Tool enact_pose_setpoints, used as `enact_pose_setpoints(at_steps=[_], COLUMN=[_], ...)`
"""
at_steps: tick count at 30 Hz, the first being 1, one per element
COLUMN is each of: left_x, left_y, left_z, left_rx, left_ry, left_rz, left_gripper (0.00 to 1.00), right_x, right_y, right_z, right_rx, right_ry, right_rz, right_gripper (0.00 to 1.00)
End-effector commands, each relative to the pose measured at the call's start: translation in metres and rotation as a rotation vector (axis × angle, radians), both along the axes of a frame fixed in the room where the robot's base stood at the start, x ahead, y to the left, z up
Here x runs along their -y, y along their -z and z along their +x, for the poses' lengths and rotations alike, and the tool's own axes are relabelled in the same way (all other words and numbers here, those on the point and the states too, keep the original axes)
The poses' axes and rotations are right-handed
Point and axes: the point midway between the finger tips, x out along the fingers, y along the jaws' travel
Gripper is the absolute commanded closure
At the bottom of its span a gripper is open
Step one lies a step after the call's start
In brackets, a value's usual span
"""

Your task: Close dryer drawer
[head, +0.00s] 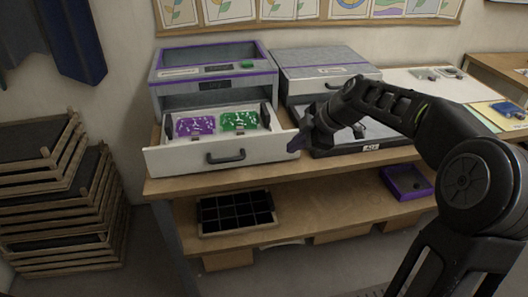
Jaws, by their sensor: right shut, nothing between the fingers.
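The dryer (207,92) is a grey box with purple trim on the left part of the table. Its white drawer (182,160) is pulled out toward me, with a dark handle (225,156) on its front. A purple piece (195,126) and a green piece (239,121) lie in the drawer. My right gripper (298,143) is shut and empty at the right end of the drawer front, close to it; I cannot tell whether it touches. My left gripper is out of view.
A second grey unit (318,60) with a dark open tray (375,134) stands right of the dryer. The lower shelf holds a black compartment tray (236,212) and a purple tray (406,183). Wooden racks (58,215) are stacked on the floor at left.

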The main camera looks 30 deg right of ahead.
Motion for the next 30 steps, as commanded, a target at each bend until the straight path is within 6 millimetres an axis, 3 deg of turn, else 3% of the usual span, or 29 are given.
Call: enact_pose_setpoints(at_steps=[16,30], left_x=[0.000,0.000], left_y=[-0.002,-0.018], left_z=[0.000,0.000], left_rx=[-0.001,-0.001], left_ry=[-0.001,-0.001], left_rz=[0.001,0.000], left_gripper=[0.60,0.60], right_x=[-0.003,-0.025], right_y=[0.009,0.075], right_z=[0.006,0.052], right_rx=[0.001,-0.001], right_ry=[-0.008,-0.011], right_rz=[-0.006,-0.004], right_gripper=[1.00,1.00])
